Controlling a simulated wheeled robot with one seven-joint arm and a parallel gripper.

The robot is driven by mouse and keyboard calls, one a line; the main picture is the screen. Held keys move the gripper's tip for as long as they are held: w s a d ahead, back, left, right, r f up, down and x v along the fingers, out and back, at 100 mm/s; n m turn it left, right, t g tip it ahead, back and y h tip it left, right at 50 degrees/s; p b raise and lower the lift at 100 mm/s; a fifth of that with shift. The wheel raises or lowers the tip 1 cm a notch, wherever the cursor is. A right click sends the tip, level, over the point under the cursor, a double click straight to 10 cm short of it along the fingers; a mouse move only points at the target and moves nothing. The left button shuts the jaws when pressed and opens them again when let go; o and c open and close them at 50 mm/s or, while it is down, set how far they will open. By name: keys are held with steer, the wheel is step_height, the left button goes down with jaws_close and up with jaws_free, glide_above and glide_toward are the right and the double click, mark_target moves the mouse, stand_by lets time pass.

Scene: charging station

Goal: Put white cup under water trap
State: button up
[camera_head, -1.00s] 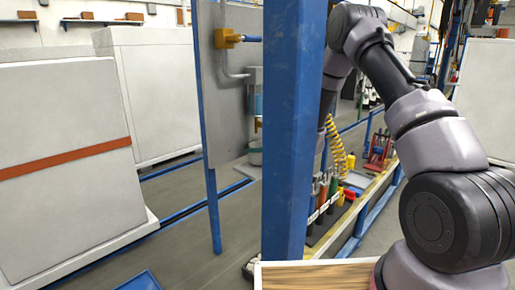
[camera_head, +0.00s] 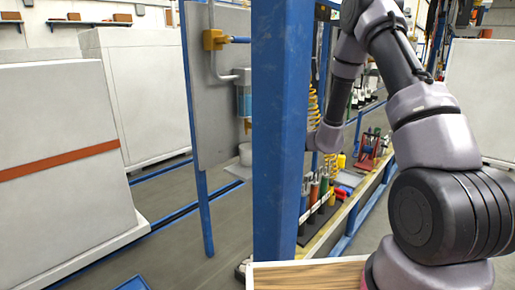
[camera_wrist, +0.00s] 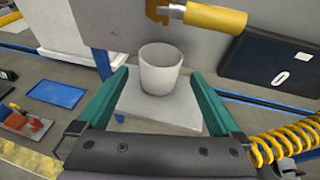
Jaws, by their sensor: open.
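The white cup (camera_wrist: 160,70) stands upright on a grey shelf plate (camera_wrist: 150,108) in the wrist view. In the head view the cup (camera_head: 245,154) shows partly beside the blue post, below the clear and blue water trap (camera_head: 243,98). My gripper (camera_wrist: 163,84) is open, its two green fingers apart on the left and right of the cup. I see no finger touching the cup. In the head view my gripper is hidden behind the post.
A yellow cylinder with a metal end (camera_wrist: 212,17) is above the cup. A yellow coiled hose (camera_wrist: 282,142) lies close to my gripper's right. The blue post (camera_head: 278,150) stands beside my arm. A blue tray (camera_wrist: 58,94) is on the left.

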steer(key=s+r+n+g+h, duration=0.1)
steer(key=s+r+n+g, duration=0.4)
steer(key=s+r+n, duration=0.9)
steer(key=s+d+r+n+t+h, duration=0.2)
steer(key=s+d+r, duration=0.4)
steer(key=s, duration=0.4)
steer(key=s+d+r+n+t+h, duration=0.2)
steer(key=s+d+r+n+h, duration=0.2)
steer(key=s+d+r+h, duration=0.3)
steer(key=s+d, duration=0.2)
steer(key=s, duration=0.1)
steer(key=shift+d+r, duration=0.2)
steer(key=shift+c, duration=0.3)
